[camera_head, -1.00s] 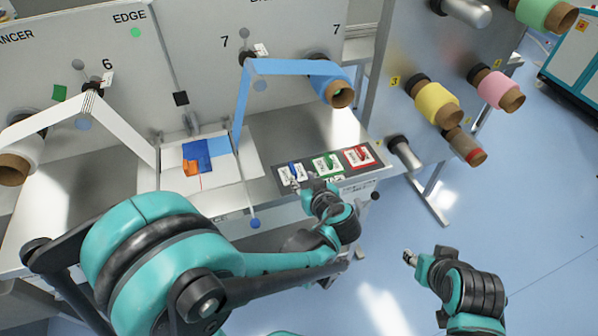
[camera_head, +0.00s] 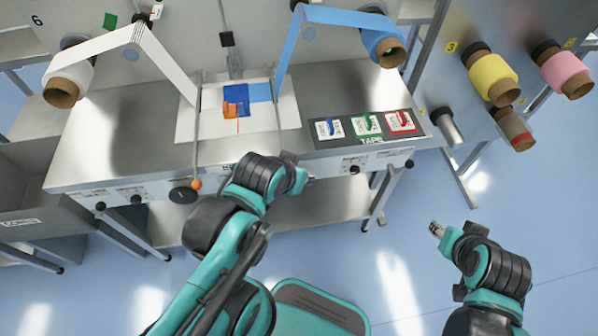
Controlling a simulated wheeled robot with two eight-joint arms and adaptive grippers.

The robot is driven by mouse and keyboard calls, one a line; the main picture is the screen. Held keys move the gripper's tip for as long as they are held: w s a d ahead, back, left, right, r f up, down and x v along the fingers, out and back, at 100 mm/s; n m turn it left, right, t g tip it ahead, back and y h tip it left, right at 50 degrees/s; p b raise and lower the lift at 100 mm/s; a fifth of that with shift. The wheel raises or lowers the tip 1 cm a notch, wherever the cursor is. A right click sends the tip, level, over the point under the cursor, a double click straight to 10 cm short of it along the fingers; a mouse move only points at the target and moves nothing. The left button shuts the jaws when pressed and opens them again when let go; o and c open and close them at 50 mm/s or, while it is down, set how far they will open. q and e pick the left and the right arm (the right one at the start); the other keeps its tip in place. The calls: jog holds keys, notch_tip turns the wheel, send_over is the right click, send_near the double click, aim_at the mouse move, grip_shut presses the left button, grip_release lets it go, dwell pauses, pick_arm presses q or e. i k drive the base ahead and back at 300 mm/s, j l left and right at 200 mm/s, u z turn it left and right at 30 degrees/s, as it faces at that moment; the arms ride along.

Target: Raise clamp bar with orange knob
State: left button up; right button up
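The clamp bar with the orange knob (camera_head: 196,184) hangs down over the front edge of the steel table, left of the middle. Its thin grey bar (camera_head: 197,135) runs up to the left side of the white splice plate (camera_head: 187,122). My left gripper (camera_head: 308,178) is in front of the table edge, right of the orange knob and apart from it; its fingers are too small to read. A second bar stands at the plate's right side, its lower end hidden by my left arm. My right gripper (camera_head: 436,229) is over the floor at right, far from the bar.
A white web (camera_head: 160,60) and a blue web (camera_head: 335,16) run down to the plate, with blue and orange pieces on it. A dark tape tray (camera_head: 330,142) lies right of the plate. Rolls of yellow film (camera_head: 490,75) and pink film (camera_head: 565,72) stick out at right.

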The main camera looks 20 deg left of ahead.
aim_at(196, 185)
jog(key=u, duration=2)
jog(key=k+j+u, duration=0.25)
jog(key=k+j, duration=0.35)
jog(key=k, duration=0.05)
